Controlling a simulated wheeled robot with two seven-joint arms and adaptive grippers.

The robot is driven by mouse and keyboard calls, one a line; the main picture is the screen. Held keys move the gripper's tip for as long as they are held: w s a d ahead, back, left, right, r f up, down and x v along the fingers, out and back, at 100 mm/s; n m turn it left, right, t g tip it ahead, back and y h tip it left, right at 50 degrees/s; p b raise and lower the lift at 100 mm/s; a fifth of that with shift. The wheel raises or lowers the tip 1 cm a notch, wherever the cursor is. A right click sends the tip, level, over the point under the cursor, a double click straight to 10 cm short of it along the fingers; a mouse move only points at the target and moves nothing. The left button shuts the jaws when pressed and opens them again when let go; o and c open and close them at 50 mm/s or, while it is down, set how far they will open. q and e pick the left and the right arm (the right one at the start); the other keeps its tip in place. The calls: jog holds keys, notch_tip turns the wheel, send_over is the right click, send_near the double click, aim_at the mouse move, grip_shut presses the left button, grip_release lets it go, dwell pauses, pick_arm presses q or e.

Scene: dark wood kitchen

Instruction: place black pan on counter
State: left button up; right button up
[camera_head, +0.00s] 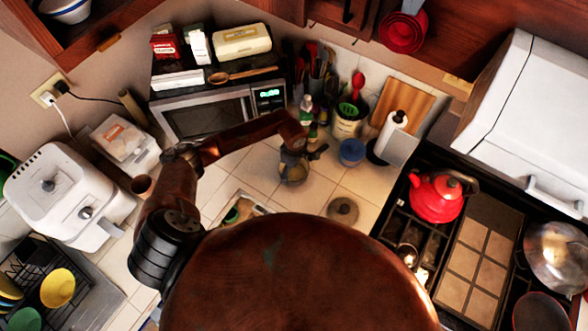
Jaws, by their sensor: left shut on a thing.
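My left arm comes in from the left, and its gripper (293,168) is small and dark, low over or at the tiled counter (235,173) in front of the microwave. It is shut on a small dark thing, partly hidden by the gripper; a dark stub (318,153) shows at its upper right. I cannot tell for sure that this is the black pan, or whether it touches the tiles. No other clear black pan shows. My right gripper is not in view.
A round lid-like thing with a knob (343,210) lies on the counter. A blue container (352,152), paper towel roll (391,130) and utensil pot (348,120) stand behind. The stove at right holds a red kettle (436,196). Free tiles show left of the gripper.

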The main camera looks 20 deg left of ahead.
pick_arm(q)
jog(key=o, duration=1.7)
jog(key=shift+r+p, duration=0.15)
jog(key=shift+p, duration=0.15)
notch_tip(320, 180, up, 12)
jog(key=b, duration=0.3)
jog(key=shift+s+b, duration=0.15)
jog(key=shift+b, duration=0.15)
